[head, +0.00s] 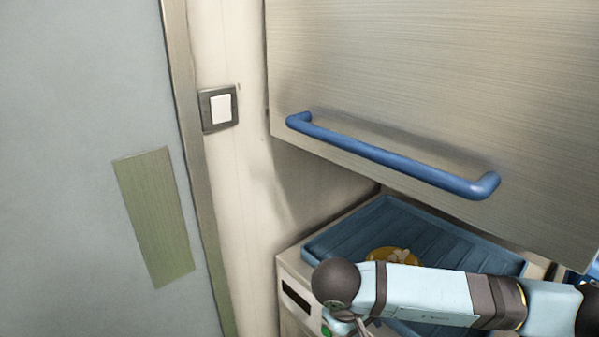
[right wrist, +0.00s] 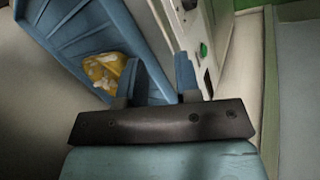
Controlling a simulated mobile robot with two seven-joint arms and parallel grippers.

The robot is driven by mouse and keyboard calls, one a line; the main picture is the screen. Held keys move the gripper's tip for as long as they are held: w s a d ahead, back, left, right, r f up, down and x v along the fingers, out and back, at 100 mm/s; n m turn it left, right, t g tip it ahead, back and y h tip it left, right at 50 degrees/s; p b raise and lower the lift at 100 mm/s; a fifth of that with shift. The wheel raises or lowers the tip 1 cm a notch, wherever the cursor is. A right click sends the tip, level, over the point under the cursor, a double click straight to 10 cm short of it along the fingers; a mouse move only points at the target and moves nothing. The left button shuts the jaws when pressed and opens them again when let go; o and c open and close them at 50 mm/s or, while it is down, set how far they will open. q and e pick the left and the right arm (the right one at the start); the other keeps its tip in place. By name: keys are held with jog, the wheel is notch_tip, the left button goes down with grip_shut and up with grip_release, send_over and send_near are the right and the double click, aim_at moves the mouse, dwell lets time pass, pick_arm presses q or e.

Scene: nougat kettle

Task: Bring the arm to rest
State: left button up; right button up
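My right arm reaches in from the right edge of the head view, across the front of a blue tray. Its gripper is mostly hidden there below the dark wrist joint, at the picture's bottom edge. In the right wrist view the right gripper (right wrist: 157,68) has its two blue fingers apart, with nothing seen held between them. A yellow item with whitish pieces (right wrist: 103,70) lies on the tray beyond the left finger. It also shows in the head view (head: 393,254), partly hidden by my arm. My left gripper is not in view.
The blue tray (head: 345,231) rests on a white machine (head: 290,270) with a green button. Above it hangs a metal hood (head: 430,80) with a blue bar handle (head: 390,158). A wall switch (head: 220,108) and a grey door (head: 80,90) are at left.

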jog(key=s+a+f+m+g+y+p, duration=0.1)
jog(key=s+a+m+g+y+p, duration=0.1)
jog(key=s+a+m+g+y, duration=0.7)
jog(key=s+a+r+m+t+y+p, duration=0.25)
jog(key=s+a+r+m+y, duration=0.35)
jog(key=a+r+m+y, duration=0.7)
jog(key=w+d+f+m+t+h+p, duration=0.1)
jog(key=w+d+f+m+t, duration=0.15)
jog(key=d+m+t, duration=0.55)
jog(key=w+d+f+m+t+p, duration=0.1)
jog(key=w+m+t, duration=0.3)
jog(key=m, duration=0.8)
jog(key=w+d+f+m+t+h+p, duration=0.1)
jog(key=w+d+m+t, duration=0.1)
jog(key=d+m+t, duration=0.5)
jog(key=s+d+f+m+g+h, duration=0.1)
jog(key=s+d+f+m+h, duration=0.2)
jog(key=f+m, duration=0.3)
jog(key=s+d+f+m+g+h+p, duration=0.1)
jog(key=s+d+f+m+h, duration=0.3)
jog(key=m, duration=0.6)
jog(key=s+d+f+m+g+h+p, duration=0.1)
jog(key=s+d+f+m+h, duration=0.2)
jog(key=d+f+m+h, duration=0.2)
notch_tip(320, 180, down, 5)
jog(key=d+m, duration=0.1)
jog(key=m, duration=0.2)
jog(key=shift+s+d+m+g, duration=0.3)
jog(key=shift+d+m+g, duration=0.05)
jog(key=shift+m, duration=0.05)
